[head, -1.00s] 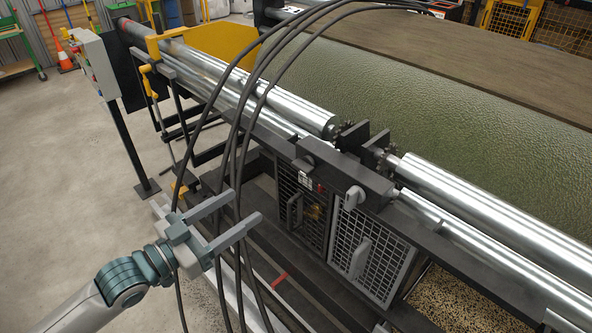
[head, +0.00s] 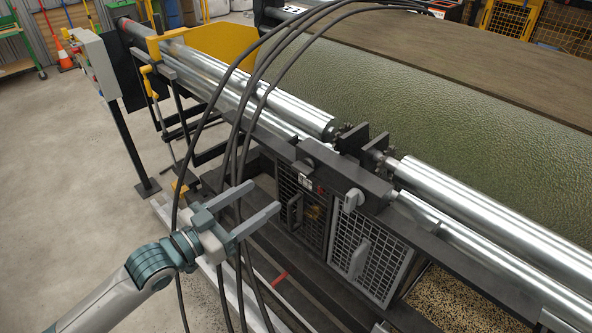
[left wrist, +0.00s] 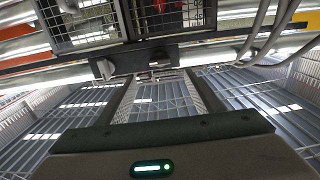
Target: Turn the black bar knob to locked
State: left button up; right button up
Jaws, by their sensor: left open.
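A dark bar knob (head: 304,166), which I take to be the black one, sits on the machine's dark front rail above the left mesh door. It is small and blends into the rail, so its angle is hard to read. It seems to show also in the left wrist view (left wrist: 158,58). A light grey bar knob (head: 352,198) sits further right on the rail, and also shows in the left wrist view (left wrist: 105,68). My left gripper (head: 264,200) is open and empty, left of and below the dark knob in the head view, apart from it. My right gripper is out of view.
Dark hanging cables (head: 236,150) run down close by my left gripper. A dark mesh door (head: 313,232) and a grey mesh door (head: 384,270) stand below the rail. Shiny rollers (head: 255,98) lie behind it. The floor (head: 70,190) at left is clear.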

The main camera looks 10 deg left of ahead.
aim_at(299, 172)
pick_arm(q)
jog(key=p+x, duration=0.3)
jog(key=x, duration=0.8)
jog(key=shift+r, duration=0.15)
jog(key=shift+w+d, duration=0.45)
jog(key=shift+w, duration=0.15)
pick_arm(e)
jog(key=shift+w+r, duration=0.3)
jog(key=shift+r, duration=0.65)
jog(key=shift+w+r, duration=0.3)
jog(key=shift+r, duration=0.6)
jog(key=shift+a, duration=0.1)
pick_arm(q)
jog(key=c, duration=1)
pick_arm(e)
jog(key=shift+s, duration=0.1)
